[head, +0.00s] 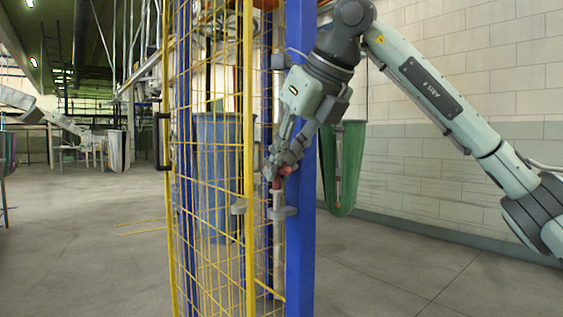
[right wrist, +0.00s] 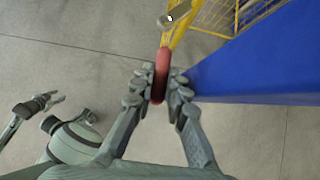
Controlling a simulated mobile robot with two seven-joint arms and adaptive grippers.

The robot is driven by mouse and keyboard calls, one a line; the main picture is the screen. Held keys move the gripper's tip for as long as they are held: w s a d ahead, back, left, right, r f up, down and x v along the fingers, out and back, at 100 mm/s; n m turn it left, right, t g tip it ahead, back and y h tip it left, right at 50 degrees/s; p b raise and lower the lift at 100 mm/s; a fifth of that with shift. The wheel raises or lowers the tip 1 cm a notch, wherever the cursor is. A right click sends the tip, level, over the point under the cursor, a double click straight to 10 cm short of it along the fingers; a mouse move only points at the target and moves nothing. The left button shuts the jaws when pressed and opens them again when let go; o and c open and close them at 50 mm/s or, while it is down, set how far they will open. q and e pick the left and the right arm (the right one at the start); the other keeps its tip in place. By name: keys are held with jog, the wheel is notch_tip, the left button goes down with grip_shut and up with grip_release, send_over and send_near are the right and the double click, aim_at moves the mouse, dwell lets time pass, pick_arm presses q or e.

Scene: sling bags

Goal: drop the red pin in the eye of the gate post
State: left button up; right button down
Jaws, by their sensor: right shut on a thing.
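The red pin (right wrist: 161,76) stands between the fingertips of my right gripper (right wrist: 158,92), which is shut on it. In the head view my right gripper (head: 282,168) hangs beside the blue gate post (head: 301,120), with a little of the red pin (head: 277,184) showing under the fingers. The grey eye (head: 283,212) sticks out from the left face of the post, a short way below the pin. The pin is apart from the eye. Its lower end is hard to make out.
The yellow mesh gate (head: 249,150) stands left of the post, with a grey lug (head: 239,207) on its edge near the eye. A green sling bag (head: 343,170) hangs right of the post, and a blue one (head: 215,170) shows behind the mesh. The floor in front is clear.

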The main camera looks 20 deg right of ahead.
jog(key=shift+f+b, duration=0.9)
jog(key=shift+f, duration=0.4)
jog(key=c, duration=1.4)
grip_release()
jog(key=shift+c, duration=0.2)
jog(key=v, duration=1.2)
